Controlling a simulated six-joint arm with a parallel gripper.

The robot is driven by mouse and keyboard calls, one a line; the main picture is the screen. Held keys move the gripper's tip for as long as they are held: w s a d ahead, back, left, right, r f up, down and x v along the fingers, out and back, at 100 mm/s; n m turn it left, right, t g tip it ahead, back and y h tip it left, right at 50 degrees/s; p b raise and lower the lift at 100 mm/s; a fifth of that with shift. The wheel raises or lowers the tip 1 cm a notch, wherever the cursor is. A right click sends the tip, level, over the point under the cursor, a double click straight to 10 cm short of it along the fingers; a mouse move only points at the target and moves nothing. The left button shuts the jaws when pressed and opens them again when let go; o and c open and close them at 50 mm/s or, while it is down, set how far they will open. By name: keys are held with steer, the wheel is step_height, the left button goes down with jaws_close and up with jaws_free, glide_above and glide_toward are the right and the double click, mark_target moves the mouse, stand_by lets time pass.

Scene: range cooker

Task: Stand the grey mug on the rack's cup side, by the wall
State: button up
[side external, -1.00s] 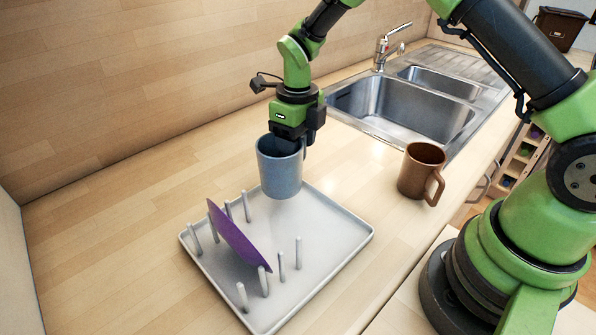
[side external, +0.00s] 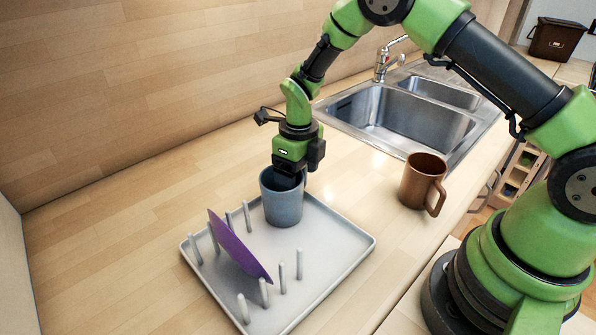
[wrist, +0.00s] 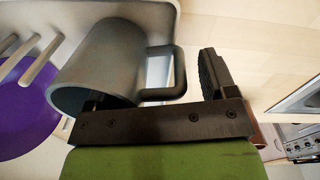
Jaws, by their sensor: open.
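The grey mug (side external: 282,207) stands upright on the white rack tray (side external: 330,270), on its pegless side toward the wall. It also shows in the wrist view (wrist: 108,62), with its handle (wrist: 165,72) toward the right. My gripper (side external: 288,178) is at the mug's rim. In the wrist view my gripper (wrist: 150,95) is open, one finger at the mug's mouth and the other clear outside, beyond the handle. The finger at the mouth is mostly hidden.
A purple plate (side external: 236,247) leans between the rack's pegs (side external: 282,278), left of the mug. A brown mug (side external: 423,182) stands on the counter to the right, near the sink (side external: 405,125). The wooden wall (side external: 130,80) runs behind.

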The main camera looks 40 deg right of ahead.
steer(key=s+r+n+t, duration=0.15)
steer(key=r+n, duration=0.25)
steer(key=r, duration=0.6)
steer(key=s+r+n+t, duration=0.1)
steer(key=s+r+n, duration=0.25)
steer(key=r, duration=0.75)
steer(key=s+r+n+t+y, duration=0.1)
steer(key=s+r+n+t, duration=0.1)
steer(key=s+n, duration=0.6)
steer(key=s+r+n+t, duration=0.2)
steer(key=s+n, duration=0.7)
steer(key=n, duration=0.5)
steer(key=shift+s+r+t+y, duration=0.25)
steer(key=shift+r+t+y, duration=0.15)
steer(key=shift+r, duration=0.25)
